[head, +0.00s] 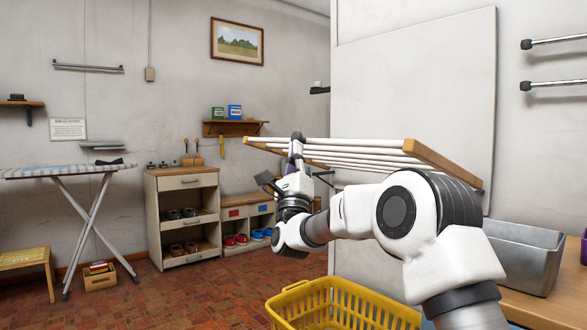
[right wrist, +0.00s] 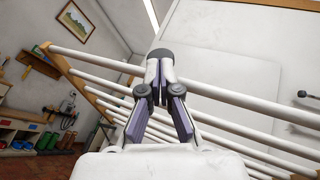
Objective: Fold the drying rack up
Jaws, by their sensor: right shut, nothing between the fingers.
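The drying rack (head: 350,148) is folded out from the pale wall panel, with several white rods between wooden end rails. Its near wooden rail (head: 440,165) shows at the right, and its far rail (right wrist: 90,92) shows in the right wrist view. My right gripper (head: 297,140) is at the rack's outer side, fingers pointing up. In the right wrist view the gripper (right wrist: 160,68) is shut and empty, with its tips overlapping a white rod (right wrist: 250,107). I cannot tell whether they touch it. My left gripper is not in view.
A yellow basket (head: 345,302) stands below my right arm. A metal tub (head: 525,255) sits on a wooden counter at the right. An ironing board (head: 60,171) and a shelf cabinet (head: 183,216) stand at the left. The red tiled floor between is mostly clear.

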